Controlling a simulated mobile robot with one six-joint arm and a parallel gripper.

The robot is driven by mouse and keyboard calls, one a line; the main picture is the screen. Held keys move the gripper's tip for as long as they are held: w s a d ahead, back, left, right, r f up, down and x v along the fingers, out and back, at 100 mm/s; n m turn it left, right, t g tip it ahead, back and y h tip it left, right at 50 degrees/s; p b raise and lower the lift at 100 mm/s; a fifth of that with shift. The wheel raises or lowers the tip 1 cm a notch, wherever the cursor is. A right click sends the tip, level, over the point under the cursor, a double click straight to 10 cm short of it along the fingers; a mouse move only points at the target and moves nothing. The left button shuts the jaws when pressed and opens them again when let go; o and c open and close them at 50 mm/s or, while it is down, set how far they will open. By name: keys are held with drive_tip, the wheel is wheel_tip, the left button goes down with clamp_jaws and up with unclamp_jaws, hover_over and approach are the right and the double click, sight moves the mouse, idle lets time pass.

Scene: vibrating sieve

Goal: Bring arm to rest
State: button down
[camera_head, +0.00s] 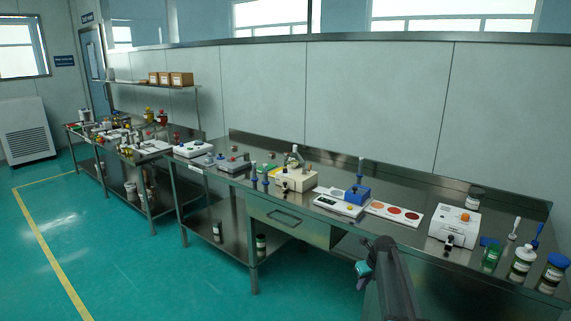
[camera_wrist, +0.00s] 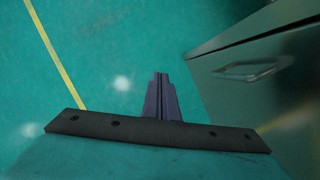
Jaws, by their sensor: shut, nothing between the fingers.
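My gripper (camera_wrist: 161,80) shows in the wrist view with its dark fingers together and nothing between them. It points down over the green floor, apart from the bench side at the right. In the head view a part of my arm (camera_head: 388,280) stands at the bottom, in front of the bench's front edge. The fingertips cannot be made out in the head view.
A long steel bench (camera_head: 460,262) runs along the wall with instruments and bottles on it. A drawer with a handle (camera_wrist: 250,70) is at the right in the wrist view. The green floor (camera_head: 120,270) at the left is free, with a yellow line (camera_head: 50,250) on it.

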drive_tip(key=s+a+f+n+g, duration=0.2)
drive_tip(key=s+a+f, duration=0.2)
drive_tip(key=s+f, duration=0.45)
drive_tip(key=s+a+f+n+g, duration=0.1)
drive_tip(key=s+a+f+n, duration=0.1)
drive_tip(key=s+a+f, duration=0.45)
drive_tip(key=s+a+f+n+g, duration=0.25)
drive_tip(key=s+f, duration=0.55)
drive_tip(key=s, duration=0.4)
drive_tip(key=s+f+n+g, duration=0.1)
drive_tip(key=s+n, duration=1.2)
drive_tip(key=s, duration=0.2)
drive_tip(key=s+a+f+n+g+h, duration=0.1)
drive_tip(key=s+n+g, duration=0.1)
drive_tip(key=s+n, duration=1.1)
drive_tip(key=shift+s+a+f+h, duration=0.15)
drive_tip(key=shift+s+f+h, duration=0.15)
drive_tip(key=shift+s, duration=0.7)
drive_tip(key=shift+g, duration=0.25)
